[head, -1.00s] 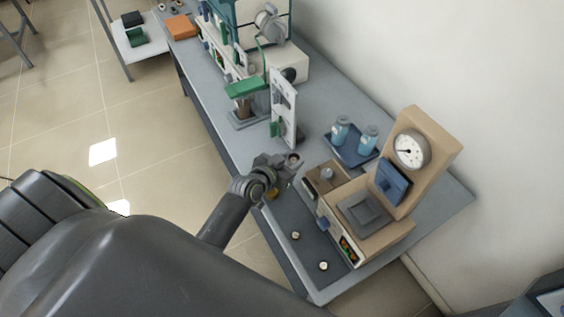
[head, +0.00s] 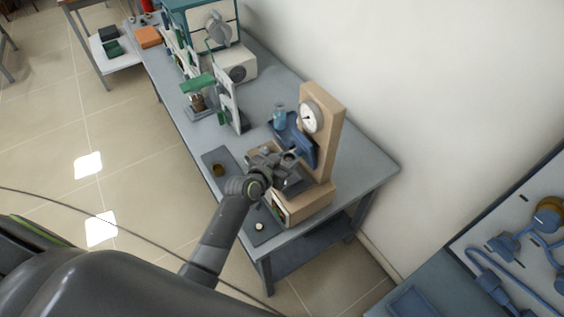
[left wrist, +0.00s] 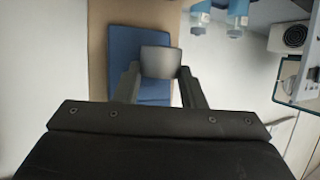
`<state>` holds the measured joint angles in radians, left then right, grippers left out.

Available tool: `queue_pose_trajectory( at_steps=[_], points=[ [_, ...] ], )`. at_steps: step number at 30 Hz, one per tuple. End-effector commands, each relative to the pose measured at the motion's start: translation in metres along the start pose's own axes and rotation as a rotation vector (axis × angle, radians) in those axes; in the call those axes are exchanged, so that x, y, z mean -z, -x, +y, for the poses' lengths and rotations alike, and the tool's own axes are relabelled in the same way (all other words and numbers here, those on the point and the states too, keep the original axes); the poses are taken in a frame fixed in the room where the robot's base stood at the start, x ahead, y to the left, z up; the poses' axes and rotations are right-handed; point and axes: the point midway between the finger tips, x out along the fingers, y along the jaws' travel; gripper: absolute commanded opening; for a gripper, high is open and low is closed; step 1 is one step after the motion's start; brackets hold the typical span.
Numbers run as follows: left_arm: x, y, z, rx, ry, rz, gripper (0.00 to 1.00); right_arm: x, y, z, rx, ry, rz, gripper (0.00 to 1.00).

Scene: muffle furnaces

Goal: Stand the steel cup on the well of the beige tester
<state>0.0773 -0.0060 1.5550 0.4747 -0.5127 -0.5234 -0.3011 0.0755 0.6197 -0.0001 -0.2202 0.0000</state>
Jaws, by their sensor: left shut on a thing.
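The beige tester (head: 330,130) stands on the grey bench, with a round dial on its upright and a blue panel below it. My left gripper (head: 286,161) is over the tester's base, in front of the blue panel. It is shut on the steel cup (left wrist: 160,62), which shows grey between the two fingers in the left wrist view, with the blue panel (left wrist: 126,50) behind it. The well (head: 293,184) is a dark grey square part on the base, partly hidden under my gripper. I cannot tell the gap between cup and well. My right gripper is out of view.
Blue bottles (left wrist: 238,12) stand close to the tester; one (head: 279,116) shows in the head view. A dark mat (head: 213,157) lies at the bench's front edge. A white upright panel (head: 227,103) and a beige box stand farther back.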

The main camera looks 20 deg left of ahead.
Motion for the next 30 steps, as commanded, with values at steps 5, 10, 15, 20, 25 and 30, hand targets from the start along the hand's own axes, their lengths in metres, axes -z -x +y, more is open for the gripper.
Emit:
queue_pose_trajectory(
  at_steps=[5,10,15,20,25,30],
  points=[
    [0.002,-0.001,0.001,-0.003,-0.001,0.001,0.13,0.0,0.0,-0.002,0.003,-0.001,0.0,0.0],
    [-0.003,-0.003,0.002,-0.003,-0.001,0.002,0.13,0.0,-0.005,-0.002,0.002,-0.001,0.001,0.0],
    [-0.013,-0.007,0.001,-0.003,-0.001,0.001,0.13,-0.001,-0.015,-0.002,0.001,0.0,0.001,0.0],
    [-0.026,-0.012,0.001,-0.003,-0.001,0.001,0.13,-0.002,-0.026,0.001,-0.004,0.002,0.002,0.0],
    [-0.038,-0.017,0.001,-0.002,-0.001,0.001,0.13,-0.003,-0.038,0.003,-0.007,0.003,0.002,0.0],
    [-0.051,-0.023,0.001,-0.002,-0.001,0.001,0.13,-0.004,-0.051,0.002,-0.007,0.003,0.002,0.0]
  ],
)
